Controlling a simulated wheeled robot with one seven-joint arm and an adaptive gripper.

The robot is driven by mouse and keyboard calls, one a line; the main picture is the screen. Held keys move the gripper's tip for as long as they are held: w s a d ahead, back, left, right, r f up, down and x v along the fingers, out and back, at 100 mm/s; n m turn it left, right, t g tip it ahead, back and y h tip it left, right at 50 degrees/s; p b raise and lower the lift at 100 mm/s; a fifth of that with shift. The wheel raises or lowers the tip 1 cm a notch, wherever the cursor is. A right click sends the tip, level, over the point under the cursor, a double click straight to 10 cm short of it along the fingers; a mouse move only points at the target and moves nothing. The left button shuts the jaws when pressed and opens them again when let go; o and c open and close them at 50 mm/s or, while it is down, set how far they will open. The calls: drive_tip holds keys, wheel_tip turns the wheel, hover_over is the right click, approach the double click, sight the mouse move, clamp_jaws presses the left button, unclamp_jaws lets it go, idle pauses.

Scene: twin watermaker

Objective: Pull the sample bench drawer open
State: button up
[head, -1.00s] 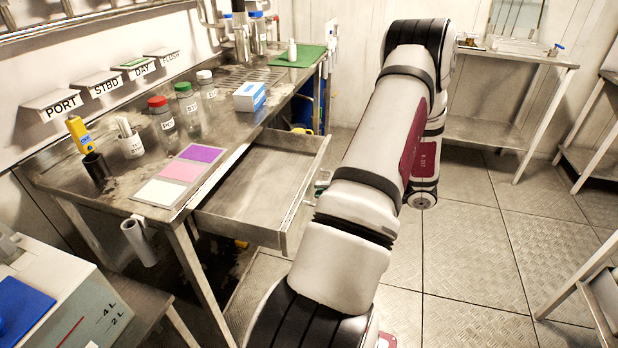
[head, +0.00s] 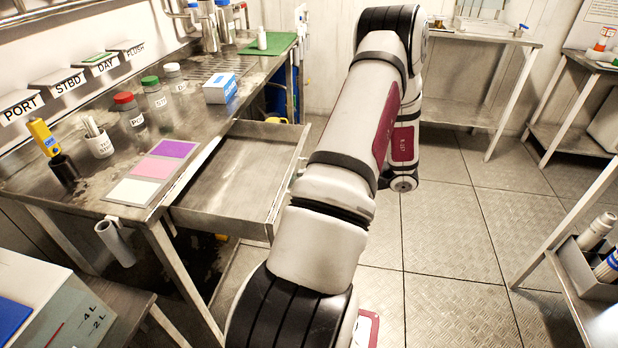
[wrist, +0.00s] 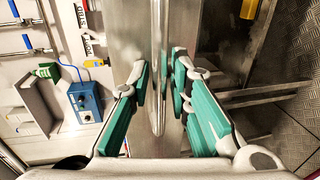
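The sample bench drawer (head: 235,180) stands well out from the bench in the head view, with its empty metal inside showing. Its front panel (head: 287,187) faces right, towards my arm. In the wrist view the drawer handle (wrist: 157,115) is a thin upright metal bar between my fingers. My gripper (wrist: 161,82) has teal pads and is closed in around this bar; pad contact is hard to make out. In the head view my arm largely hides the gripper and handle.
The sample bench (head: 205,140) carries capped bottles (head: 130,115), a blue-white box (head: 220,88) and colored cards (head: 155,170). A side table (head: 470,115) stands at the back, and a shelf rack (head: 570,290) at right. The floor (head: 450,230) between is clear.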

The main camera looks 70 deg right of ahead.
drive_tip(key=v, duration=1.2)
idle(0.3)
drive_tip(key=w+a+r+n+g+y+p, duration=0.2)
drive_tip(key=w+a+r+n+g+y, duration=0.3)
drive_tip(key=w+r+n, duration=0.4)
drive_tip(key=w+a+r+n+g+y+p, duration=0.2)
drive_tip(key=w+a+r+n, duration=0.45)
drive_tip(key=w, duration=0.35)
drive_tip(key=w+a+r+n+g+p, duration=0.1)
drive_tip(key=w+a+r+n+g, duration=0.2)
drive_tip(key=a+n, duration=0.35)
drive_tip(key=w+a+r+n+g+p, duration=0.1)
drive_tip(key=a+r+n+g, duration=0.25)
drive_tip(key=a+n, duration=0.35)
drive_tip(key=s+a+r+n+t+h+p, duration=0.1)
drive_tip(key=s+a+r+n+h, duration=0.3)
drive_tip(key=a+n, duration=0.5)
drive_tip(key=s+a+r+n+t+h+p, duration=0.1)
drive_tip(key=s+a+r+n+h+p, duration=0.2)
drive_tip(key=n, duration=1.2)
drive_tip(key=s+a+r+h, duration=0.1)
drive_tip(key=a+r, duration=0.2)
drive_tip(key=a, duration=0.3)
drive_tip(key=shift+a+p, duration=0.3)
drive_tip(key=shift+p, duration=0.1)
